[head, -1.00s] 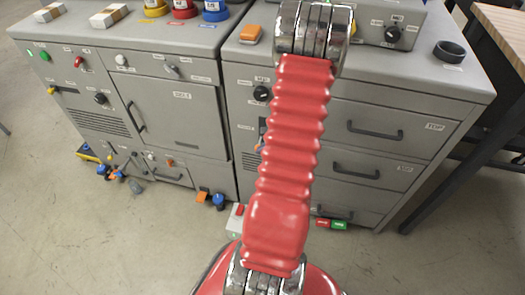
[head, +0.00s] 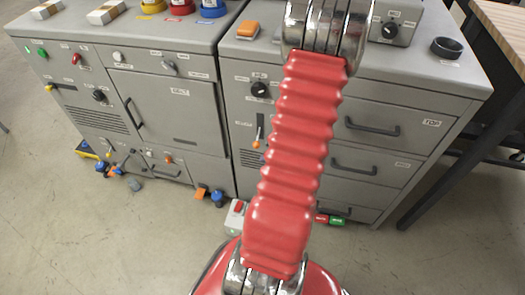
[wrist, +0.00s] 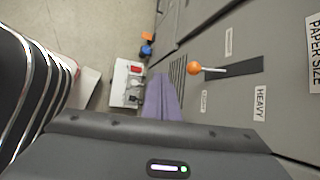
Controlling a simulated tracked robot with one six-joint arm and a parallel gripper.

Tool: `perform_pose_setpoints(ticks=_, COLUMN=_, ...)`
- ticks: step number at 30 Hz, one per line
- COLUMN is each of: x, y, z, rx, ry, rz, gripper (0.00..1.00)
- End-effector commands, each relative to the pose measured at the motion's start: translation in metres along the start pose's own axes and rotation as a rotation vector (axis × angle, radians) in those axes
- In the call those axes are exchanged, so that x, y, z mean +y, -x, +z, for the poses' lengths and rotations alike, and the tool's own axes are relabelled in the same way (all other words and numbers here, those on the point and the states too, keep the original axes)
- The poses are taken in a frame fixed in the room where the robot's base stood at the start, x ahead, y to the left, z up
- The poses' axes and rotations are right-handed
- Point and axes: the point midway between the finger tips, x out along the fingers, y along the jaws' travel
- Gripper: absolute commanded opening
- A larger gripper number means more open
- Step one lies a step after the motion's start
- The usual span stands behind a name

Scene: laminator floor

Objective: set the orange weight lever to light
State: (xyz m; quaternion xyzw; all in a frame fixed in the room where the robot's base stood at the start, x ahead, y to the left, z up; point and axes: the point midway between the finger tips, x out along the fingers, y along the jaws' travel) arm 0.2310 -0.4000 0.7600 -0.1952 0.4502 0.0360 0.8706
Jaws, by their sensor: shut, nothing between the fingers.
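The orange weight lever (wrist: 194,68) shows in the wrist view as an orange ball on a pale stem over a dark slot (wrist: 248,67). The ball is at the end away from the HEAVY label (wrist: 260,103), near a smaller label (wrist: 204,101) too blurred to read surely. In the head view the lever (head: 257,144) points down on the grey cabinet front, just left of my red arm. My gripper (wrist: 163,97), with purple fingers, is shut and empty, left of and below the ball in the wrist view, apart from it. The head view hides it behind my arm.
A black dial (head: 260,89) sits above the lever. A PAPER SIZE label (wrist: 314,50) is at the right of the wrist view. Drawers with black handles (head: 372,130) are right of the arm. A small white box with a red top (head: 237,212) stands on the floor below.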

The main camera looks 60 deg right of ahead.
Motion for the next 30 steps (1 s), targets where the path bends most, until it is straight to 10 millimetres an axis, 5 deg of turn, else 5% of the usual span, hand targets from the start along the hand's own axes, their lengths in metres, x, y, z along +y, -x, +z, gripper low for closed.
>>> perform_pose_setpoints(ticks=12, x=0.044, y=0.041, z=-0.014, rx=0.001, ry=0.000, rz=0.000, gripper=0.00)
perform_pose_setpoints(ticks=30, x=0.048, y=0.043, z=-0.014, rx=-0.001, ry=0.003, rz=0.002, gripper=0.00)
